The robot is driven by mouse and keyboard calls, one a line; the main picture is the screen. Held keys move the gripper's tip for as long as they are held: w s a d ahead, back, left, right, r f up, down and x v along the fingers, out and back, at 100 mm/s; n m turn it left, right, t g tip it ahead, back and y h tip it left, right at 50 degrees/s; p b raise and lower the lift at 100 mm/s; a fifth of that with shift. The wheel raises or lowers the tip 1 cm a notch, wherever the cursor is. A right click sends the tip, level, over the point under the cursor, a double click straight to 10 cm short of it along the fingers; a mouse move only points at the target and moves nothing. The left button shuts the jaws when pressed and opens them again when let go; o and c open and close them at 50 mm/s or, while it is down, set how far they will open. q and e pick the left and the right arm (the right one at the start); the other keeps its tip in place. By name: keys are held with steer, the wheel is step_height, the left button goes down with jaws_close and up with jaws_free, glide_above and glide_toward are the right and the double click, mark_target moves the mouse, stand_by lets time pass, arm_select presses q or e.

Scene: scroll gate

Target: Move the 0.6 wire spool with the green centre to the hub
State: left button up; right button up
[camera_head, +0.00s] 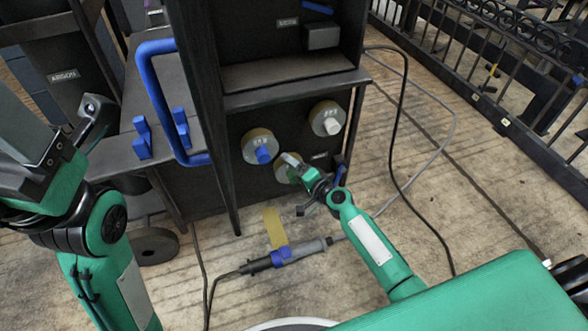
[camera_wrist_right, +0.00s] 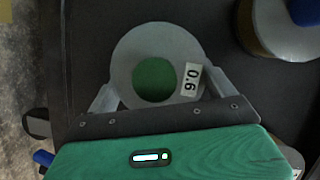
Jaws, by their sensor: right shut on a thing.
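The 0.6 wire spool with the green centre (camera_wrist_right: 153,80) is grey with a white "0.6" label, which reads clearly in the right wrist view. My right gripper (camera_wrist_right: 152,100) is shut on it, one finger on each side of its rim. In the head view the spool (camera_head: 285,172) is partly hidden behind my right gripper (camera_head: 297,168), low on the dark front panel. I cannot tell whether it touches the panel. My left gripper (camera_head: 93,117) is at the left, apart from the spools; its opening is unclear. I cannot identify the hub.
A spool with a blue centre (camera_head: 258,147) and one with a white centre (camera_head: 327,118) are on the dark cabinet (camera_head: 235,190). A blue handle (camera_head: 150,95) stands left. A torch (camera_head: 290,252) and cables (camera_head: 393,150) lie on the wooden floor (camera_head: 350,270).

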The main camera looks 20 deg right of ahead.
mark_target(293, 180)
steer(key=shift+s, duration=0.2)
stand_by(0.3)
steer(key=shift+s+d+r, duration=0.1)
steer(key=shift+s+d, duration=0.05)
steer(key=shift+s, duration=3.4)
steer(key=shift+s, duration=0.2)
